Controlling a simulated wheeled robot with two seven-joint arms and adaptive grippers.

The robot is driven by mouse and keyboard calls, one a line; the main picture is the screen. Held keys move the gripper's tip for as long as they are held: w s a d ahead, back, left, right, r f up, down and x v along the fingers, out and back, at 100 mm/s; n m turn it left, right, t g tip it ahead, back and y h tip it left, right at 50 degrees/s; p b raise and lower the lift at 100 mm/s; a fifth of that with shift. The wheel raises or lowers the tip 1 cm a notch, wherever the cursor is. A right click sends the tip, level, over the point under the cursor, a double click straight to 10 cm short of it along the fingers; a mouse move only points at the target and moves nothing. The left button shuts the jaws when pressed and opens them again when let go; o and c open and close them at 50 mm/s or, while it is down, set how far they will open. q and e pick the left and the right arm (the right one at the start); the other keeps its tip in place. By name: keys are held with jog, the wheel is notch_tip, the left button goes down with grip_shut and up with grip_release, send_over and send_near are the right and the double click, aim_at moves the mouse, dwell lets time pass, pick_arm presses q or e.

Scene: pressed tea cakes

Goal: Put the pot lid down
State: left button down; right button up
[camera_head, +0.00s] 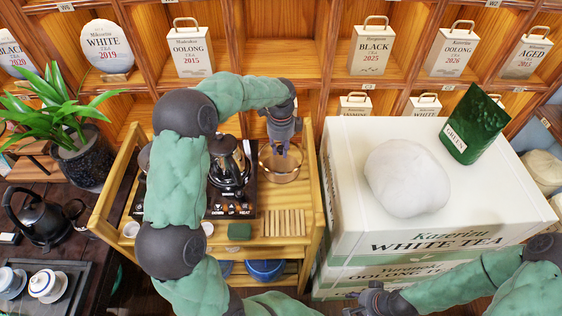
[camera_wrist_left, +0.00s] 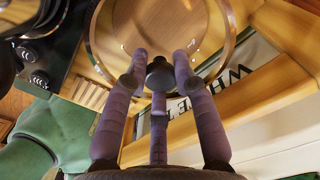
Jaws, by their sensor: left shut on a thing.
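The pot lid (camera_head: 268,169) is a round, clear, rimmed disc at the right part of the wooden rack top, right of the black stove. My left gripper (camera_head: 283,148) is above it, pointing down. In the left wrist view my left gripper (camera_wrist_left: 160,68) is shut on the dark knob of the lid (camera_wrist_left: 125,25), with light wood showing through. I cannot tell whether the lid touches the wood or hangs just above it. A dark pot (camera_head: 232,178) stands on the black stove, partly behind my left arm. My right gripper (camera_head: 366,300) is low at the bottom edge; its fingers are unclear.
A slatted wooden piece (camera_head: 284,223) and a dark green block (camera_head: 240,231) lie in front on the rack. White tea boxes (camera_head: 350,215) bear a white lump (camera_head: 407,178) and a green bag (camera_head: 475,123) to the right. Shelves with tins stand behind.

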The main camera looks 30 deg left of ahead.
aim_at(281, 160)
pick_arm(q)
jog(key=shift+f+b, duration=0.9)
jog(key=shift+f, duration=2.15)
jog(key=shift+f, duration=0.15)
jog(key=c, duration=1)
grip_release()
notch_tip(281, 160, up, 12)
jog(key=p, duration=0.3)
jog(key=shift+r+p, duration=0.2)
jog(key=shift+p, duration=0.1)
jog(key=shift+f, duration=0.1)
